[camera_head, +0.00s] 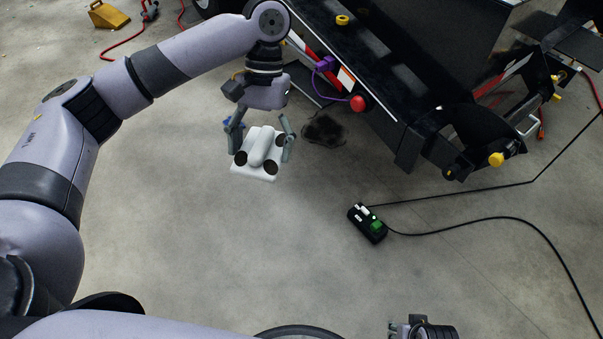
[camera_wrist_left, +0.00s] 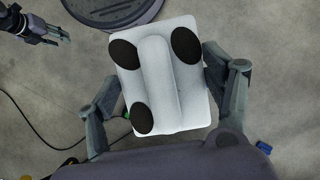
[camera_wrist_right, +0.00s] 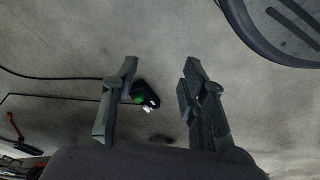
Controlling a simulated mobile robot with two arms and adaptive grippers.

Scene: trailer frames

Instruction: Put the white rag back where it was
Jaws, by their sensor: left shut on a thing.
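The white rag (camera_head: 258,153) is a pale, flat piece with a raised rounded ridge and dark oval patches. My left gripper (camera_head: 260,145) is shut on it, with one finger on each side, and it appears to hang above the floor. In the left wrist view the rag (camera_wrist_left: 157,80) sits between the two fingers of the left gripper (camera_wrist_left: 163,95). My right gripper (camera_head: 415,328) is at the bottom edge of the head view. In the right wrist view the right gripper (camera_wrist_right: 158,80) has its fingers apart with nothing between them.
A black trailer (camera_head: 400,85) with a red knob (camera_head: 358,103) stands at the upper right. A dark stain (camera_head: 323,130) lies beside its corner. A black box with a green part (camera_head: 368,223) and cables lies on the floor. A yellow chock (camera_head: 108,15) is far left.

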